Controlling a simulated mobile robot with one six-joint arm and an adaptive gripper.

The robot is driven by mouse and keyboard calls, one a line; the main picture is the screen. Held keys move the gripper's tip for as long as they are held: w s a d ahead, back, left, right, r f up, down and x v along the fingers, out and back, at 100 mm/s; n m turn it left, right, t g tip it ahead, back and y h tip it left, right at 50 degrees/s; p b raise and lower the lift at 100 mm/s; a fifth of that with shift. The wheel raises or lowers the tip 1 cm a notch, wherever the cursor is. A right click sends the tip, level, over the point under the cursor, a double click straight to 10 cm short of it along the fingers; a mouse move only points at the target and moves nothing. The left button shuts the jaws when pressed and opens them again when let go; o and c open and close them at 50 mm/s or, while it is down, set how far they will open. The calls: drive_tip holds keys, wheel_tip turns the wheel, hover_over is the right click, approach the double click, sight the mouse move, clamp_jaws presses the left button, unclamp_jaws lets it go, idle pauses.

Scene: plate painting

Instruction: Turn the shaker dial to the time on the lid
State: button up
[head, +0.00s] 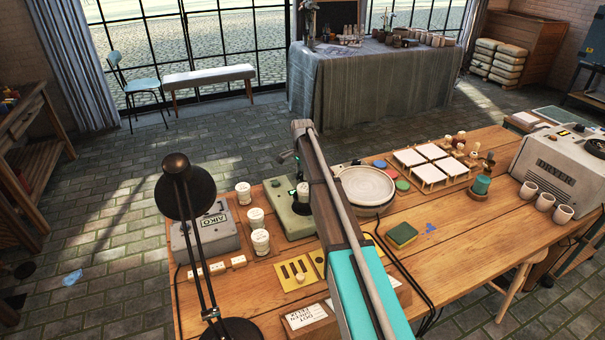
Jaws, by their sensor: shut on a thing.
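A grey-green box (292,222), which looks like the shaker, stands on the wooden table behind and left of my arm. A small green light (294,193) shows on it. Its dial is not visible, and my arm covers its right side. My gripper is hidden behind my arm link.
A grey machine marked AIKO (207,236) and a black desk lamp (188,190) stand at left. A round pale plate (365,187), white tiles (427,160), a sponge (402,235) and a dryer (558,165) are to the right.

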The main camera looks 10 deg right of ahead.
drive_tip(key=o, duration=1.2)
drive_tip(key=shift+c, duration=0.2)
drive_tip(key=shift+n, duration=0.5)
